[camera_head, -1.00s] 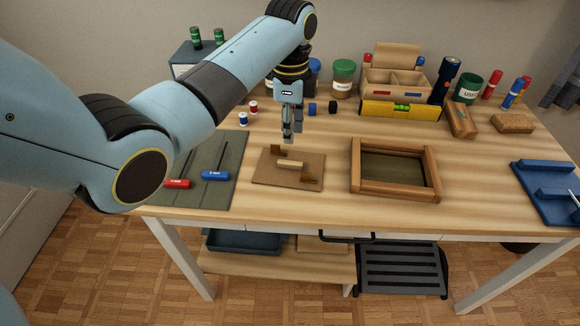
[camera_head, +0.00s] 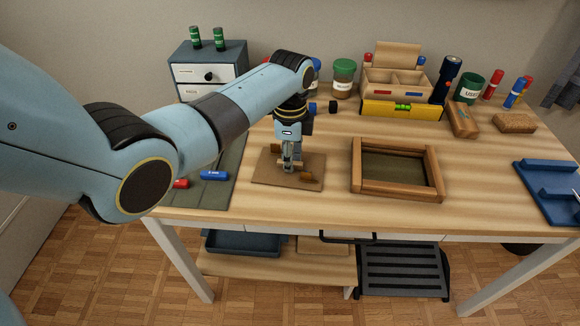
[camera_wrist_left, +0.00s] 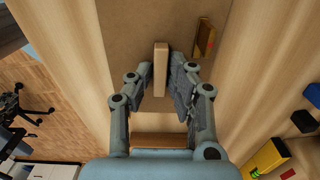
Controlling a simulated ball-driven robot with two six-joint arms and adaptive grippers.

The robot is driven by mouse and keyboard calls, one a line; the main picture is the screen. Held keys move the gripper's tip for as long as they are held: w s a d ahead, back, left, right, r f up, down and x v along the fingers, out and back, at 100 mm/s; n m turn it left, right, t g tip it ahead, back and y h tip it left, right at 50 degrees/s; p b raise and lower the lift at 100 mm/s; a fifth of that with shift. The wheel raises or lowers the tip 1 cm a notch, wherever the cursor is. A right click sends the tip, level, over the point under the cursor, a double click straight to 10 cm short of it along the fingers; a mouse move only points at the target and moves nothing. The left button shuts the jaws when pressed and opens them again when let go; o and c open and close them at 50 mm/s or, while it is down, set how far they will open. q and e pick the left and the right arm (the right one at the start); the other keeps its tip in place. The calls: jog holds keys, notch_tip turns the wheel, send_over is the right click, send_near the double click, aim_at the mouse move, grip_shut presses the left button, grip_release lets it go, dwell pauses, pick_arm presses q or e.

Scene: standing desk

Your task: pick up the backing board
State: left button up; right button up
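The backing board (camera_head: 262,176) lies flat on the desk, a brown panel with a light wooden block at its middle and two small brown brackets. My left gripper (camera_head: 291,166) is low over the board, pointing down at the block. In the left wrist view, the board (camera_wrist_left: 125,25) shows beyond the fingers. The block (camera_wrist_left: 160,68) stands between the fingers of my left gripper (camera_wrist_left: 160,75), which are apart with a gap visible on the block's left side. One bracket (camera_wrist_left: 204,38) shows there; the front one is hidden. My right gripper is in neither view.
A wooden frame (camera_head: 357,168) lies just right of the board. A grey mat (camera_head: 215,196) with screwdrivers is at the left, partly behind my arm. A yellow level (camera_head: 400,109), an organiser and jars stand at the back. A blue tray (camera_head: 548,190) is at the right.

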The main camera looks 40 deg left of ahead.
pick_arm(q)
grip_shut()
